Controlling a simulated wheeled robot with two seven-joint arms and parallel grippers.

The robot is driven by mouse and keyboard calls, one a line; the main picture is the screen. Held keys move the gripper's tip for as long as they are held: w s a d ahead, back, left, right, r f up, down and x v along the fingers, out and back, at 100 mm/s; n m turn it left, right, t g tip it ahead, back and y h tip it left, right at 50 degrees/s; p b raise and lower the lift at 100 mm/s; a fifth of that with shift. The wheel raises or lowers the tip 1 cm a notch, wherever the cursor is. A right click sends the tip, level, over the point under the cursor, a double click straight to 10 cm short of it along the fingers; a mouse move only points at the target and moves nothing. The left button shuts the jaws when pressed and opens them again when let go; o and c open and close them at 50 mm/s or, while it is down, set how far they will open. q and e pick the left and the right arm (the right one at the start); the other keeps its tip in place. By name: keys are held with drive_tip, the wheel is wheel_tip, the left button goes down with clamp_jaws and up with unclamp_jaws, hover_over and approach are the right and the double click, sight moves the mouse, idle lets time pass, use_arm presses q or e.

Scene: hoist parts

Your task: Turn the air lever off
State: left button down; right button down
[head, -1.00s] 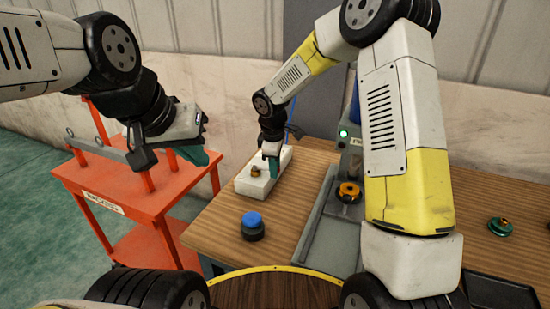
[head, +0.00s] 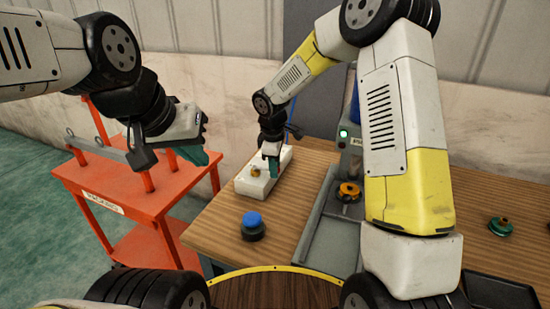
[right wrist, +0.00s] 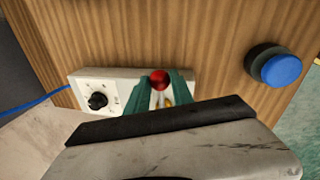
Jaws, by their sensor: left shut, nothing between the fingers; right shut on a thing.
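The air lever (right wrist: 159,79) shows in the right wrist view as a red ball end with brass below it. It belongs to a white box (right wrist: 122,78) that also carries a black dial. In the head view the white box (head: 250,186) lies on the wooden table, with a small brass fitting (head: 255,171) on top. My right gripper (head: 272,164) reaches down over the box. Its green fingers (right wrist: 160,92) are shut on the lever, one on each side of it, hiding part of it. My left gripper (head: 207,158) is shut and empty, in the air left of the table.
A blue-topped black button (head: 253,226) stands on the table in front of the box. A grey press stand (head: 325,225) with an orange part (head: 348,192) is to the right. An orange cart (head: 130,195) stands at the left. A blue hose (right wrist: 35,104) runs from the box.

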drive_tip(key=shift+a, duration=0.1)
drive_tip(key=s+a+m, duration=0.1)
drive_tip(key=m, duration=0.2)
drive_tip(key=s+a+m+h, duration=0.1)
drive_tip(key=a+m, duration=0.1)
drive_tip(key=m, duration=0.1)
drive_tip(key=s+a+m+g, duration=0.1)
drive_tip(key=m, duration=0.3)
drive_tip(key=shift+s+a+h, duration=0.3)
drive_tip(key=shift+s+a, duration=0.05)
drive_tip(key=shift+s, duration=0.05)
drive_tip(key=shift+w+a+m+g, duration=0.1)
drive_tip(key=shift+a+m+g, duration=0.15)
drive_tip(key=shift+a+m, duration=0.85)
drive_tip(key=shift+w+a+m+g, duration=0.1)
drive_tip(key=shift+a+m+g, duration=0.35)
drive_tip(key=shift+m, duration=1.2)
drive_tip(key=shift+w+a+m+g, duration=0.1)
drive_tip(key=shift+a+m, duration=0.8)
drive_tip(key=shift+m, duration=0.45)
drive_tip(key=c, duration=1.1)
unclamp_jaws()
